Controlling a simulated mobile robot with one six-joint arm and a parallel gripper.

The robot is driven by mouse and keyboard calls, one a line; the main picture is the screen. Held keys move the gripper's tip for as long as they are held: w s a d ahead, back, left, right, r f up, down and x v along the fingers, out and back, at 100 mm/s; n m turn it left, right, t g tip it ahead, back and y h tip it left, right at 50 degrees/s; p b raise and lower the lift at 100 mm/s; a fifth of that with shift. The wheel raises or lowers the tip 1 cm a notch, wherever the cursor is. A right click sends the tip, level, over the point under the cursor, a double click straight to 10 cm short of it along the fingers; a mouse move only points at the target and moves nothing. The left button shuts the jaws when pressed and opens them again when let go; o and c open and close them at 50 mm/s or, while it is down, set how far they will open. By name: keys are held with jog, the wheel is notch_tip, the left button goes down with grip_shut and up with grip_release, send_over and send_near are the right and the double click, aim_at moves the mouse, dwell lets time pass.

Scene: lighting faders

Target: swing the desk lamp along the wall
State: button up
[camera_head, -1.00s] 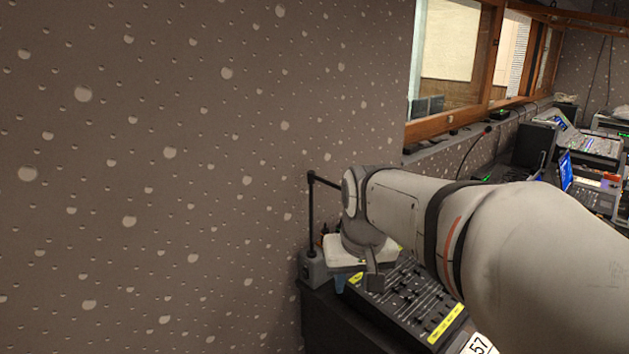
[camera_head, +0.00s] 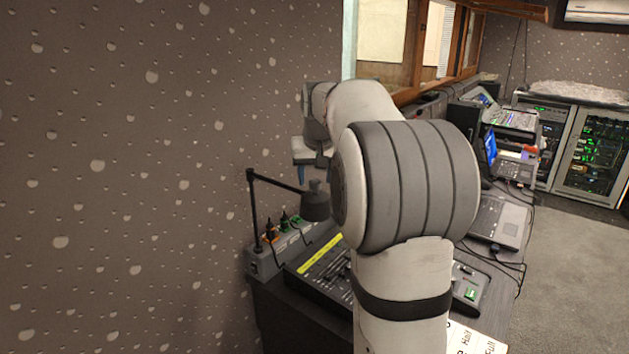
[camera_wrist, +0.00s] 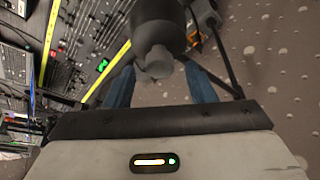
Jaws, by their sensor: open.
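The dark desk lamp (camera_head: 253,215) stands at the left end of the desk, close to the wall. Its post is upright, and its arm reaches right to a dark shade (camera_head: 316,207), partly behind my arm. My gripper (camera_head: 303,176) is above the lamp arm; only part of it shows in the head view. In the wrist view my gripper (camera_wrist: 160,82) is open, with two blue fingers apart. The lamp's shade (camera_wrist: 158,20) and its round top knob (camera_wrist: 157,62) appear in line with the gap. I cannot tell whether a finger touches the lamp.
A fader console (camera_head: 318,270) lies on the desk beside the lamp, partly hidden by my arm. A grey power box with plugs (camera_head: 290,240) stands by the lamp post. The speckled wall (camera_head: 110,180) is close on the left. A laptop (camera_head: 500,222) and racks (camera_head: 590,150) are further right.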

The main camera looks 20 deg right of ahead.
jog(key=shift+x, duration=1.2)
grip_shut()
